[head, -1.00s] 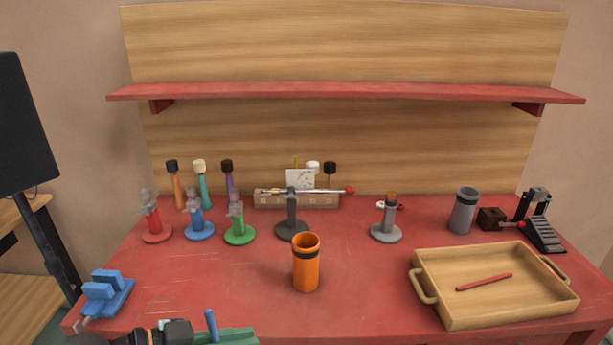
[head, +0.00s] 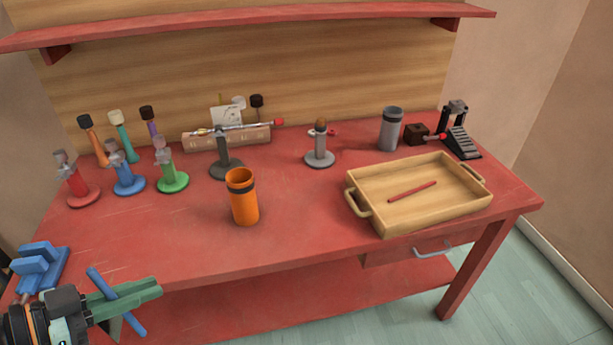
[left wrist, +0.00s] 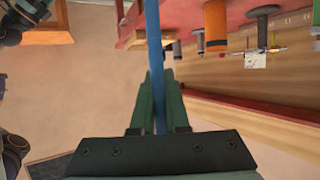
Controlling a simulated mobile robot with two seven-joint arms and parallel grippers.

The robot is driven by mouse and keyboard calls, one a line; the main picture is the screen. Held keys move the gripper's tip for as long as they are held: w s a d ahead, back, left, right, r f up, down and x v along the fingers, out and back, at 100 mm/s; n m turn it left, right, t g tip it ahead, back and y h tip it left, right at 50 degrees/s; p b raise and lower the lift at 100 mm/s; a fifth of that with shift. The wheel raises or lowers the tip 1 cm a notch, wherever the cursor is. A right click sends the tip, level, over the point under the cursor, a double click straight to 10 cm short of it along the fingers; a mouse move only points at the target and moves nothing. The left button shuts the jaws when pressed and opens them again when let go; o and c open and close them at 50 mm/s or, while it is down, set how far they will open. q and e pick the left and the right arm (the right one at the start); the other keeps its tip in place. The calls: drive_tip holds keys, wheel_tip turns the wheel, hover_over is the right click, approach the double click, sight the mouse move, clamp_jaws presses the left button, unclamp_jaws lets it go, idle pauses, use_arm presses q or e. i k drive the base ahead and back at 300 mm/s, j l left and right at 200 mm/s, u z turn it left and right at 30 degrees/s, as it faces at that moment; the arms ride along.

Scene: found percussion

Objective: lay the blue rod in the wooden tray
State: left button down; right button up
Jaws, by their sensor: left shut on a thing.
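My left gripper (head: 128,297) is at the lower left of the head view, in front of the table's front edge. It is shut on the blue rod (head: 101,283), which sticks out on both sides of the green fingers and slants in the picture. In the left wrist view the blue rod (left wrist: 153,40) runs up from between the fingers (left wrist: 157,108). The wooden tray (head: 366,222) stands on the right part of the red table, well apart from the gripper. A red rod (head: 412,191) lies in it. My right gripper is not in view.
An orange cup (head: 243,200) stands between the gripper and the tray. A blue block-like stand (head: 40,267) is close behind the gripper. Several colored stands and a grey cup (head: 391,130) are farther back. The red table (head: 290,225) is clear between the orange cup and tray.

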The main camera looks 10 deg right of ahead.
sight(407, 183)
drive_tip(key=z, duration=1.25)
drive_tip(key=i+l+z, duration=0.1)
drive_tip(key=i, duration=0.55)
drive_tip(key=i+l+z, duration=0.15)
drive_tip(key=i, duration=0.5)
drive_tip(key=l, duration=0.05)
